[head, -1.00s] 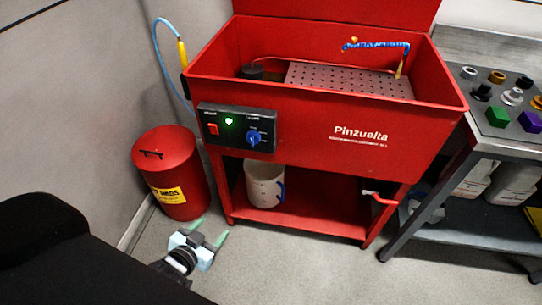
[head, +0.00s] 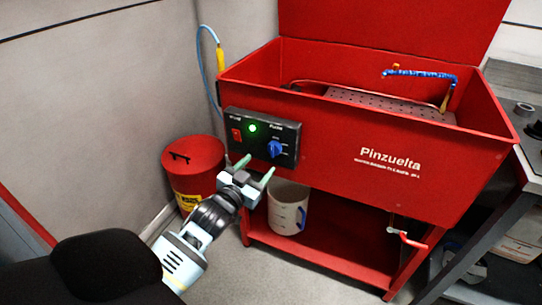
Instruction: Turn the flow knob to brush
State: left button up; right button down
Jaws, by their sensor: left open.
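The flow knob (head: 276,148) is a blue dial on the right of the black control panel (head: 262,137), on the front of the red parts washer (head: 330,155). Small marks surround it, too small to read. A lit green light (head: 253,128) and a red switch (head: 236,135) sit to its left. My left gripper (head: 254,171) is open and empty. Its pale green fingers point up toward the panel, just below and left of the knob, and appear apart from it. My right gripper is not in view.
A red bin (head: 193,165) stands left of the washer, partly behind my left gripper. A white bucket (head: 287,208) sits on the washer's lower shelf. A red-handled valve (head: 407,238) hangs at the lower right. A metal table (head: 505,190) stands at right.

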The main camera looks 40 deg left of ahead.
aim_at(271, 152)
pick_arm(q)
jog(key=shift+w+a+b, duration=0.1)
jog(key=shift+w+a, duration=0.05)
jog(key=shift+w, duration=1.05)
jog(key=shift+w+a+b, duration=0.15)
jog(key=shift+w+a, duration=0.05)
jog(key=shift+w, duration=0.95)
jog(key=shift+w+a+b, duration=0.1)
jog(key=shift+w+a, duration=0.05)
jog(key=shift+w, duration=1.05)
jog(key=c, duration=1)
